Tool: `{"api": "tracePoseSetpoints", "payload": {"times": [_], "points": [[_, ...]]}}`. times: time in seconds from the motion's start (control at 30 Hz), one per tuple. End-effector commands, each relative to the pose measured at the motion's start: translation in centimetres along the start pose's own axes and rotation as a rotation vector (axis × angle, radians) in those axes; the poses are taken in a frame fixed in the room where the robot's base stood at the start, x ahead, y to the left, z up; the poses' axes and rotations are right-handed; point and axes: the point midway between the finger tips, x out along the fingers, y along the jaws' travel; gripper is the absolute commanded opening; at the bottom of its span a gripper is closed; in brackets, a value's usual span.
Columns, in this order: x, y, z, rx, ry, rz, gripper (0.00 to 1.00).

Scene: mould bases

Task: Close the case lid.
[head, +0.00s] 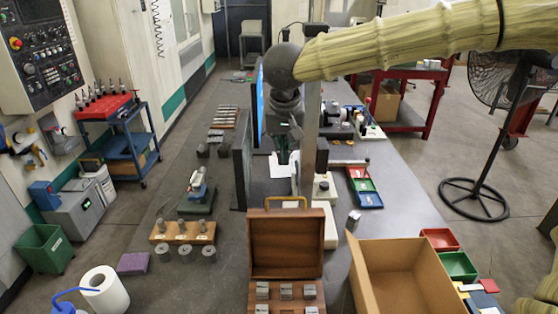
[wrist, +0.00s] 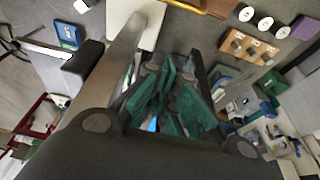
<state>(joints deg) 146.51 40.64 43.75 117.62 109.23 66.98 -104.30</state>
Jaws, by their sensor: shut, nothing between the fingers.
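A brown wooden case (head: 286,277) stands on the grey bench at the lower middle of the head view. Its lid (head: 286,243) stands up, open, with a yellow handle (head: 287,199) on its top edge. Several metal blocks (head: 286,291) sit in the case, whose front is cut off by the picture edge. My gripper (head: 284,158) is beyond the lid, pointing down, apart from the handle. In the wrist view my gripper (wrist: 165,98) shows green finger pads, shut and empty. The yellow handle (wrist: 185,7) shows at the top edge there.
An open cardboard box (head: 405,275) stands right of the case. A wooden block with metal cylinders (head: 183,232) is to the left. A dark upright plate (head: 242,160) and a pale post (head: 309,140) stand close to my gripper.

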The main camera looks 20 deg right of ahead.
Motion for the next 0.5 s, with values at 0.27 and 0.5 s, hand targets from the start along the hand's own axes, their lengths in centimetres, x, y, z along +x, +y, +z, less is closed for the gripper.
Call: {"api": "tracePoseSetpoints", "payload": {"times": [0.27, 0.5], "points": [[3.9, 0.0, 0.0, -0.001, -0.004, 0.002, 0.0], [7.8, -0.1, 0.0, -0.002, -0.003, 0.001, 0.0]]}}
